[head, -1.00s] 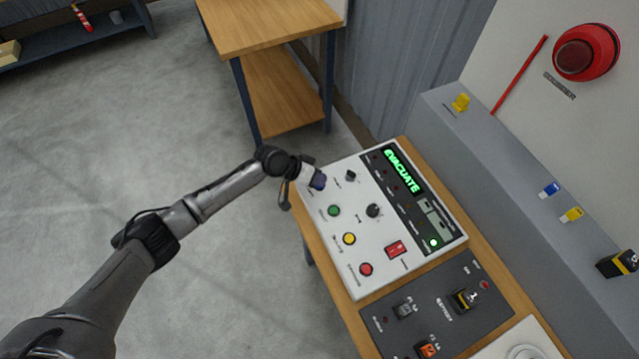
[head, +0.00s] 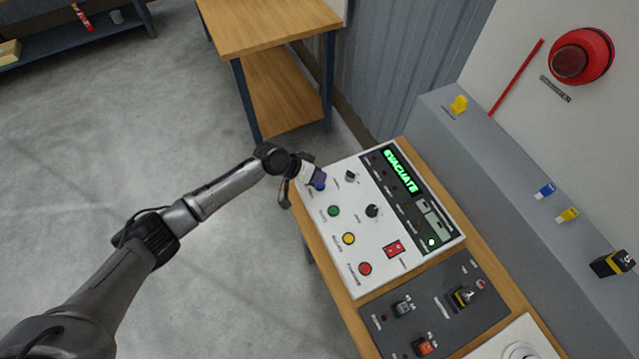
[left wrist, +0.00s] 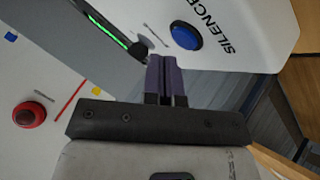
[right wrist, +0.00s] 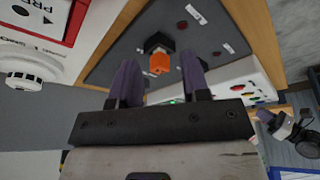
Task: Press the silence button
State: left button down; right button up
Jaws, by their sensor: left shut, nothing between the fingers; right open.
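The silence button is a round blue button (left wrist: 186,35) beside the word SILENCE on the white panel (left wrist: 245,15) in the left wrist view. In the head view a bit of the blue button (head: 320,187) shows just below my left fingertips, at the panel's left corner. My left gripper (head: 318,177) is shut and empty, over that corner. In the left wrist view its fingertips (left wrist: 164,57) are below and left of the button in the picture; whether they touch the panel I cannot tell. My right gripper (right wrist: 160,75) is open and empty in the right wrist view.
Green (head: 334,211), yellow (head: 348,239) and red (head: 365,269) buttons, black knobs (head: 372,211) and a red switch (head: 394,249) share the panel. A green display (head: 400,171) reads EVACUATE. A dark switch panel (head: 440,310) lies nearer. An orange switch (right wrist: 160,62) shows beyond my right fingers.

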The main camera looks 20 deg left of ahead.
pick_arm(q)
jog(key=shift+r, duration=0.1)
pick_arm(e)
jog(key=shift+r, duration=0.1)
pick_arm(q)
notch_tip(320, 180, up, 5)
jog(key=p, duration=0.4)
pick_arm(e)
notch_tip(320, 180, up, 4)
jog(key=shift+d+r, duration=0.1)
dwell(0.5)
